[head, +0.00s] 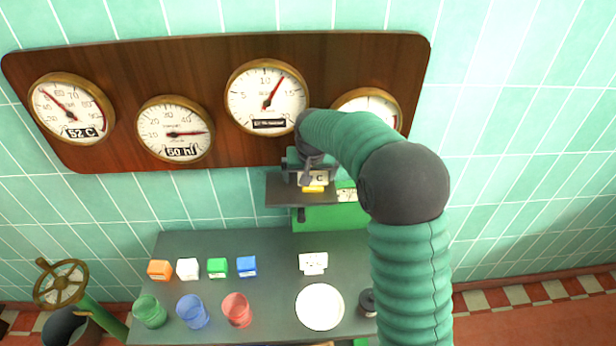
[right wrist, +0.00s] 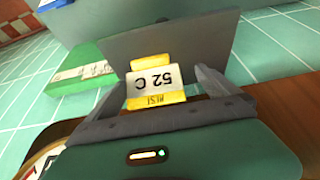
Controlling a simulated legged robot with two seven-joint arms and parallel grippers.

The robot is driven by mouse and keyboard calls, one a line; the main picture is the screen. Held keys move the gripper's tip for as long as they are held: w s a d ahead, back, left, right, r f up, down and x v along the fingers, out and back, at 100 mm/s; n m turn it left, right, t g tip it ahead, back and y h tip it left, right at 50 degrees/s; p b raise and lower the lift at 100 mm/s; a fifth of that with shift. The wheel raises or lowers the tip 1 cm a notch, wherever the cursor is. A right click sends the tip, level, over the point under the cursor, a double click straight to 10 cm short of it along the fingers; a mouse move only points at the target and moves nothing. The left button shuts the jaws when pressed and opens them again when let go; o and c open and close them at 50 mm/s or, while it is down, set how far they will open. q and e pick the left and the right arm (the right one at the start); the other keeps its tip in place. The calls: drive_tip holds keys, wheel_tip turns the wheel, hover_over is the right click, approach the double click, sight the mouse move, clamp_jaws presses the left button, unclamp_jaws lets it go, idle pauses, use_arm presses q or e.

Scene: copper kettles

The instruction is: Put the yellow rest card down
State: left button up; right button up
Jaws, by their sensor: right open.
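The yellow rest card is at the dark grey plate (head: 285,190) below the gauge board. Its yellow edge (head: 313,188) shows in the head view under my right gripper (head: 310,172). In the right wrist view the card (right wrist: 155,80) has a white face reading "52 C" and a yellow strip reading "REST", both upside down. The grey plate (right wrist: 190,45) is behind it. My right gripper (right wrist: 168,86) is open, with one finger on each side of the card. I cannot tell whether the fingers touch it. My left gripper is not in view.
A green box (head: 330,217) stands beside the plate. The dark table (head: 270,300) holds several coloured cubes (head: 217,267), cups (head: 193,311), a white card (head: 313,262) and a white dish (head: 320,307). The gauge board (head: 220,70) is close above my right gripper.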

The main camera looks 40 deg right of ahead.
drive_tip(key=d+v, duration=0.1)
drive_tip(key=v, duration=0.9)
drive_tip(key=s+a+f+n+g+y, duration=0.1)
drive_tip(key=s+a+f+n, duration=0.5)
drive_tip(key=s+a+f, duration=1.1)
drive_tip(key=shift+s+a+f+y, duration=0.35)
drive_tip(key=shift+s+y, duration=0.35)
drive_tip(key=shift+s, duration=0.25)
drive_tip(key=shift+w, duration=0.1)
